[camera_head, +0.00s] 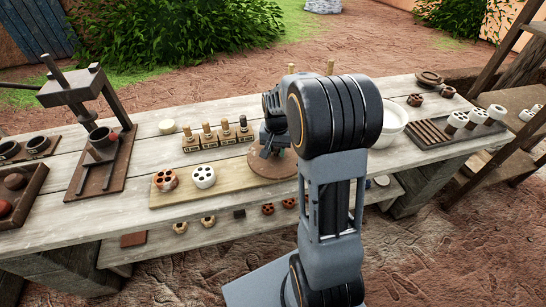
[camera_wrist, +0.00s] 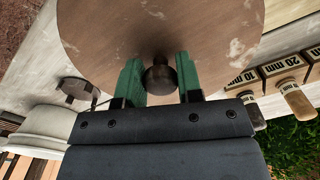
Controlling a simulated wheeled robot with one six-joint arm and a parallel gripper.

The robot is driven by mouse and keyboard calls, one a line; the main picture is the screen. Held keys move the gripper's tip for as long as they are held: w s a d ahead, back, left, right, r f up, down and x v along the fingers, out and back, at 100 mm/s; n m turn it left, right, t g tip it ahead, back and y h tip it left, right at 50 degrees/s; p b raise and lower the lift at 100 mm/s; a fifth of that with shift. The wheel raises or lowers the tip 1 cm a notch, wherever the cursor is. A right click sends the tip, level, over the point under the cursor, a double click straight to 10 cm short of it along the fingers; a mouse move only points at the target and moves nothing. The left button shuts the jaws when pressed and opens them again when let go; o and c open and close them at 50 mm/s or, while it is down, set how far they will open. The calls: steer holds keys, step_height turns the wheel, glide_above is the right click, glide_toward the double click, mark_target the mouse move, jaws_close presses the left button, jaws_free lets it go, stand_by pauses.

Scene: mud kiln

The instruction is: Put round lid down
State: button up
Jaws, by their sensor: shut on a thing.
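The round lid (camera_wrist: 110,25) is a broad brown disc with pale worn patches and a dark knob (camera_wrist: 160,78) at its middle. In the wrist view my gripper (camera_wrist: 161,82) has its green fingers on either side of the knob, shut on it. In the head view the lid (camera_head: 272,166) shows as a brown disc over the table, at the right end of a light wooden board (camera_head: 165,197). My arm hides part of the lid and most of my gripper (camera_head: 274,150). I cannot tell whether the lid touches the surface below it.
Two pieces with holes, one brown (camera_head: 165,180) and one white (camera_head: 203,177), stand on the board left of the lid. Labelled plugs (camera_head: 209,136) stand behind it. A white bowl (camera_head: 391,122) is to the right. A press (camera_head: 97,155) stands at the left.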

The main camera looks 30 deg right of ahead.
mark_target(274, 157)
steer(key=shift+w+a+f, duration=0.15)
steer(key=shift+f, duration=0.15)
steer(key=shift+w+a+f, duration=0.1)
steer(key=shift+w+f, duration=0.05)
steer(key=shift+f, duration=1.55)
steer(key=shift+f, duration=0.2)
steer(key=o, duration=0.8)
steer(key=shift+o, duration=0.2)
